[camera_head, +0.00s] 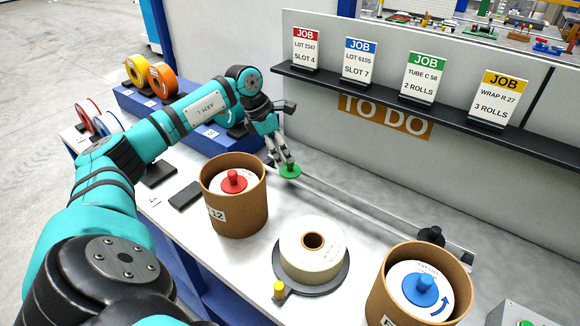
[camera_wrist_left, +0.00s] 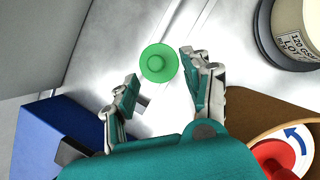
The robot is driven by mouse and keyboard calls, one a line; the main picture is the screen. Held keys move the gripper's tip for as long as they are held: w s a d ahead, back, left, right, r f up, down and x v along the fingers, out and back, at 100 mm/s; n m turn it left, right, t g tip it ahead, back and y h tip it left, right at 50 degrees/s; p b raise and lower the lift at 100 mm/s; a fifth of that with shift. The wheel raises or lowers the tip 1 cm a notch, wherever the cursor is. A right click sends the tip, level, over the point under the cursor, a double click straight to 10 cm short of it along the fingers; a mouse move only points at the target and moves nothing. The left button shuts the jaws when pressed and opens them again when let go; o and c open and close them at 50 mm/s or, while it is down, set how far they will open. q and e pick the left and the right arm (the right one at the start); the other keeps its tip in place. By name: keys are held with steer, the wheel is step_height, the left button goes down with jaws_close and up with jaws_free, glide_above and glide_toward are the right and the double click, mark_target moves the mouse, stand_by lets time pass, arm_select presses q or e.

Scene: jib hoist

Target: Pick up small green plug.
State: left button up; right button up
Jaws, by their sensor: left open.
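The small green plug (camera_head: 290,171) stands on the bench near the back rail. It has a round flange with a raised knob, and in the left wrist view the plug (camera_wrist_left: 158,63) lies ahead of and between the fingertips. My left gripper (camera_head: 287,162) is just above the plug, pointing down. In the left wrist view my left gripper (camera_wrist_left: 158,88) has its fingers apart with nothing between the pads. I cannot tell whether a fingertip touches the plug. My right gripper is not in view.
A cardboard tub with a red plug (camera_head: 233,181) stands close in front of the gripper. A white roll (camera_head: 311,252) and a tub with a blue plug (camera_head: 425,290) stand to the right. A blue rack with rolls (camera_head: 190,128) is left. A metal rail (camera_head: 365,205) runs behind.

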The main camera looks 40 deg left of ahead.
mark_target(290, 170)
arm_select(q)
steer(key=x, duration=0.2)
steer(key=p+x, duration=0.1)
steer(key=x, duration=0.1)
steer(key=shift+w+a+f, duration=0.15)
steer(key=shift+w+f, duration=0.15)
steer(key=c, duration=1)
steer(key=shift+r, duration=0.1)
